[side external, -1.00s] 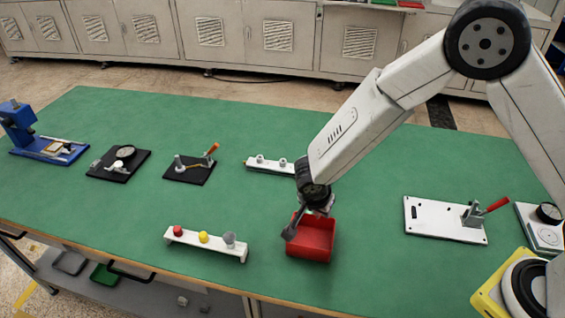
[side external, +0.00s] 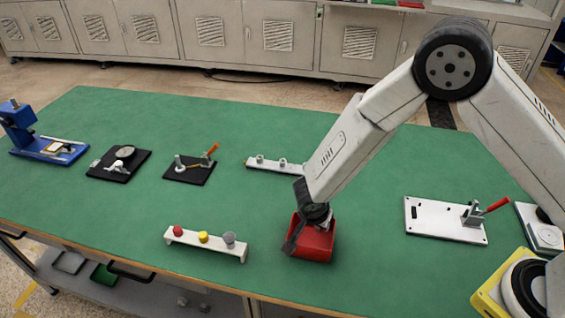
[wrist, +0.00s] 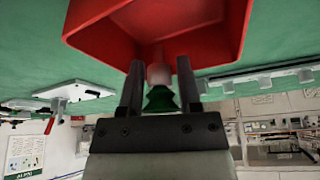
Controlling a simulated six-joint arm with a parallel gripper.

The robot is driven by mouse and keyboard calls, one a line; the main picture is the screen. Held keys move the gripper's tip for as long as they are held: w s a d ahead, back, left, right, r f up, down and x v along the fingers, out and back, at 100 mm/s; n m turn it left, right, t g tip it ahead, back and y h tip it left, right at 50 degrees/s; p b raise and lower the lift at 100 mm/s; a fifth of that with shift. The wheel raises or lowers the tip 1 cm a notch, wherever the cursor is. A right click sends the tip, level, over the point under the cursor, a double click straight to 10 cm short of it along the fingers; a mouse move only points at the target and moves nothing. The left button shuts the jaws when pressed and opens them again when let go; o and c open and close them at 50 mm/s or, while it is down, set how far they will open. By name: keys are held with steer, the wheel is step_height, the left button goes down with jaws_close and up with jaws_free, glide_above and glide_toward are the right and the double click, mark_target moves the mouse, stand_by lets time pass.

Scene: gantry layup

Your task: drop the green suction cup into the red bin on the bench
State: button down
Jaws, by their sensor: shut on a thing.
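The red bin (side external: 318,243) stands on the green bench top, right of the white rack with cups. It also fills the top of the wrist view (wrist: 90,22). My gripper (side external: 300,240) is low at the bin, overlapping it in the side view. In the wrist view my gripper (wrist: 160,75) is shut on the green suction cup (wrist: 160,98), which sits between the two dark fingers with a pale stem pointing toward the bin. The cup is hidden in the side view.
A white rack (side external: 205,243) with red, yellow and grey cups stands just left of the bin. Another white rack (side external: 268,166) lies behind. A white plate with a red-handled clamp (side external: 445,220) is to the right. Bench space is clear between the left fixtures and the front rack.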

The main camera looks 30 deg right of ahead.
steer(key=shift+f, duration=0.7)
steer(key=shift+c, duration=1)
jaws_free()
steer(key=shift+r, duration=0.1)
